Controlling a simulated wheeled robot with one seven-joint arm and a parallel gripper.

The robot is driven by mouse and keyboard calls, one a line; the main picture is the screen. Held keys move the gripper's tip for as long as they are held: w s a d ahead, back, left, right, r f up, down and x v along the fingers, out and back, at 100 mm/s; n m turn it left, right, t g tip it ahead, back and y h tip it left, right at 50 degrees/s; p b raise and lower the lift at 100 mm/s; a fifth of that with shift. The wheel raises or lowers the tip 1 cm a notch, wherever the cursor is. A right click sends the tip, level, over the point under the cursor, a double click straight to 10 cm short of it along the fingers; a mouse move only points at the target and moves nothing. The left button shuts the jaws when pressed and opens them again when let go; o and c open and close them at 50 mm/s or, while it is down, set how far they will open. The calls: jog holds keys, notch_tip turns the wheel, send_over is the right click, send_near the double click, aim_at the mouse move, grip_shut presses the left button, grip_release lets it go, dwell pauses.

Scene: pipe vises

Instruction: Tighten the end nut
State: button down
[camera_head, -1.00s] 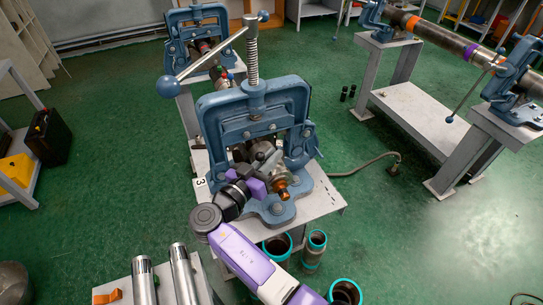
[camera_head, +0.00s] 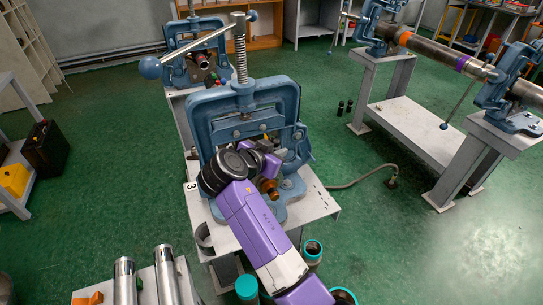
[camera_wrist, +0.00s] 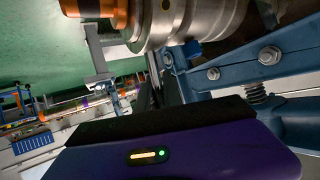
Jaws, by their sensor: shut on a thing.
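A silver metal fitting (camera_wrist: 190,22) with a copper-coloured end (camera_head: 268,187) sits in the blue pipe vise (camera_head: 243,105) marked 3. The copper end also shows at the top left of the wrist view (camera_wrist: 97,9). My gripper (camera_head: 263,158), with purple fingers, is at the front of the vise, up against the fitting. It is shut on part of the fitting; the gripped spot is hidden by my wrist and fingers. I cannot tell the end nut's edges apart from the rest of the fitting. In the wrist view, a purple finger with a dark pad fills the bottom.
A second blue vise (camera_head: 200,55) stands behind. Teal-rimmed pipes (camera_head: 313,250) stand below the grey bench (camera_head: 315,203). A long pipe (camera_head: 435,48) spans vises on the right.

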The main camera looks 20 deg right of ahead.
jog(key=d+f+y, duration=0.1)
jog(key=d+f+m+g+y, duration=0.1)
jog(key=d+y, duration=0.1)
jog(key=shift+s+f+y, duration=0.1)
jog(key=shift+f+y, duration=0.05)
jog(key=shift+y, duration=0.15)
jog(key=shift+s+d+f+m, duration=0.1)
jog(key=shift+d+f+m, duration=0.1)
jog(key=shift+m, duration=0.1)
jog(key=c, duration=1.5)
grip_release()
jog(key=shift+a+r, duration=0.1)
jog(key=shift+r, duration=0.05)
jog(key=v, duration=0.7)
jog(key=shift+s+a+r, duration=0.15)
jog(key=shift+r, duration=0.05)
